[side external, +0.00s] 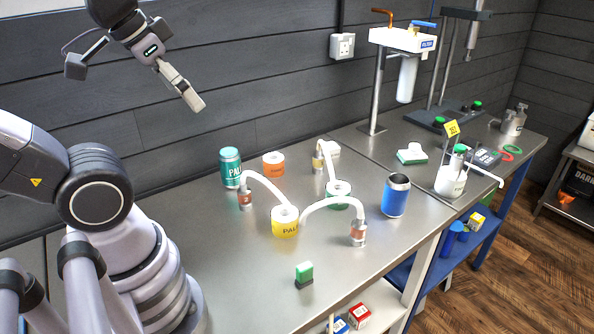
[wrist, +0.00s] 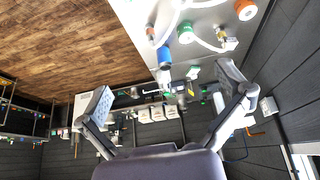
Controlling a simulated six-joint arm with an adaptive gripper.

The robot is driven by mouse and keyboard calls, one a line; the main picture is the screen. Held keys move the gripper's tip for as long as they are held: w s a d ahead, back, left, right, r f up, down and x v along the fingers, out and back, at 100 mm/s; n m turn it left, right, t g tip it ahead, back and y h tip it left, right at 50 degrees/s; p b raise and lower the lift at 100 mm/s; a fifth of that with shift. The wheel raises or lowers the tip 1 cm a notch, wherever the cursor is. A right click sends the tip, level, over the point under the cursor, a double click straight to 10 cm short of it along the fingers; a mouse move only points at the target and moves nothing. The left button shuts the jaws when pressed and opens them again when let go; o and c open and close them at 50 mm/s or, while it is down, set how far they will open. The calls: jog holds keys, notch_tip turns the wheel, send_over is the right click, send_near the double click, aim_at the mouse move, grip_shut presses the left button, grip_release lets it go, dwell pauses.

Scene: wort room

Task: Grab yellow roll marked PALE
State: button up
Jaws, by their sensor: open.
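The yellow roll (side external: 285,229), with letters reading PAL on its side and a white top, stands upright on the steel bench in the side external view. A white curved strip reaches its top from the left, and another arches from its right side. I cannot make out the yellow roll in the wrist view. My gripper (side external: 190,98) hangs high above the bench at upper left in the side external view, well apart from the roll. In the wrist view its two fingers (wrist: 165,80) are spread wide with nothing between them.
An orange roll (side external: 273,164), a green roll (side external: 338,194), a teal PAL-lettered can (side external: 231,167) and a blue cup (side external: 396,195) stand around the yellow roll. Small jars (side external: 358,233) sit at the strips' ends. A green-topped block (side external: 304,273) lies in front. The bench's front left is clear.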

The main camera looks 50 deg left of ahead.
jog(key=w+f+n+g+h, duration=0.3)
jog(key=w+f+n+h, duration=0.9)
jog(key=f+n+h, duration=0.3)
jog(key=w+a+f+n+t, duration=0.2)
jog(key=a+f+n+t, duration=0.2)
jog(key=f+n+t, duration=0.2)
jog(key=n+t+y, duration=0.7)
jog(key=n, duration=0.2)
send_near(285, 219)
jog(key=w+f, duration=0.1)
jog(key=w, duration=0.1)
jog(key=w+f, duration=0.1)
jog(key=w, duration=0.1)
jog(key=shift+a+f, duration=0.1)
jog(key=shift+f, duration=0.1)
jog(key=shift+n, duration=0.3)
jog(key=shift+x, duration=3.4)
jog(key=shift+r, duration=0.2)
jog(key=shift+c, duration=0.3)
